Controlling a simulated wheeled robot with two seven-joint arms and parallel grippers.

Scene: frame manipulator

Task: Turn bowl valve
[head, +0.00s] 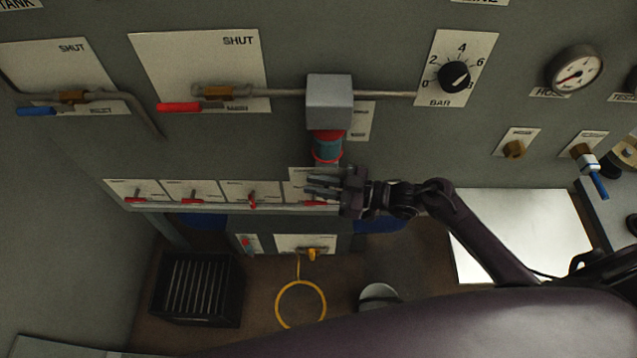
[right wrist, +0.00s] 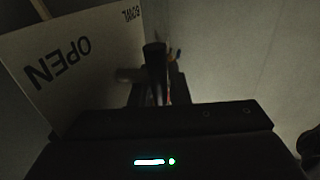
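My right gripper (head: 316,185) reaches in from the right to the last plate (head: 299,179) of the lower row, beneath the blue and red bowl (head: 327,146). Its two grey fingers look apart, one above the other. A red handle (head: 314,203) shows just below the fingers; whether they touch it is unclear. In the right wrist view, a pale plate (right wrist: 75,70) reads OPEN and BOWL, upside down. The dark fingers (right wrist: 165,75) stand beside it, with a dim reddish patch between them. The valve stem is mostly hidden in shadow. My left gripper is not in view.
Several similar red-handled valves line the row, such as one at its left end (head: 136,198). A grey block (head: 329,101) with a long rod is above. A dark crate (head: 197,288), a yellow ring (head: 300,304) and a white container (head: 379,296) are below.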

